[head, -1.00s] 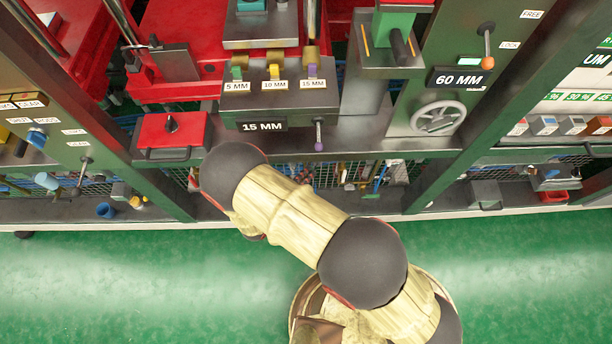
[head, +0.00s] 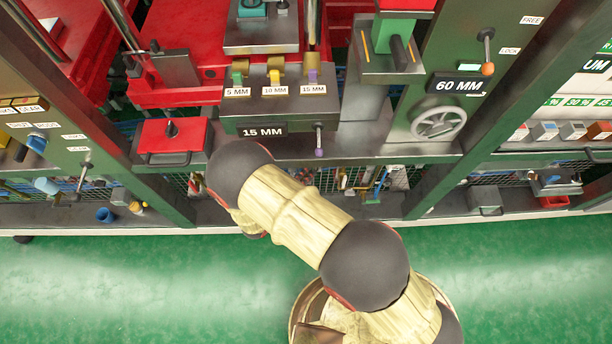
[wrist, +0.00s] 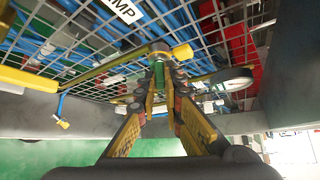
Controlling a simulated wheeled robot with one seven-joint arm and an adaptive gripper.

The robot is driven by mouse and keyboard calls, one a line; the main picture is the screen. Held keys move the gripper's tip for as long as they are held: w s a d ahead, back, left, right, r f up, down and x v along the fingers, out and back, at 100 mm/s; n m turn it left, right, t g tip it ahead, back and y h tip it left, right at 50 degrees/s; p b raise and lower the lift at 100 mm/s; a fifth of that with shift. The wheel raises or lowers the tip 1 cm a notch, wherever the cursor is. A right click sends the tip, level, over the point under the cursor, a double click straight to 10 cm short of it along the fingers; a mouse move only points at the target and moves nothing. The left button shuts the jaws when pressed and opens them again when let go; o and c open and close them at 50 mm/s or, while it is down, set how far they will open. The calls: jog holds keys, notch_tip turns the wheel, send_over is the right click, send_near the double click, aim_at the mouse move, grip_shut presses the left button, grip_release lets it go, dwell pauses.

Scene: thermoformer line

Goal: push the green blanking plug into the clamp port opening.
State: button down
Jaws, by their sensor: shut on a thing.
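My gripper (wrist: 164,84) shows in the wrist view with both yellow-and-black fingers close together at their tips. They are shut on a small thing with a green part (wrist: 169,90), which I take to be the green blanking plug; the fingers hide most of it. Just beyond the fingertips is a grey metal fitting (wrist: 158,48) with a yellow knob (wrist: 183,52) beside it. A partly cut-off label ending in "MP" (wrist: 124,8) hangs above. I cannot tell whether this fitting holds the clamp port opening. In the head view, my arm hides the gripper and the plug.
A wire mesh (wrist: 215,30) with blue and yellow pipes behind it spans the wrist view. In the head view, a red-topped box (head: 172,135) and a handwheel (head: 439,123) stand on the machine. The green floor (head: 120,290) is clear.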

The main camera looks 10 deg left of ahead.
jog(key=c, duration=1.9)
grip_release()
jog(key=shift+w, duration=0.1)
jog(key=shift+o, duration=0.3)
jog(key=v, duration=1.2)
jog(key=shift+f, duration=0.1)
jog(key=o, duration=1.4)
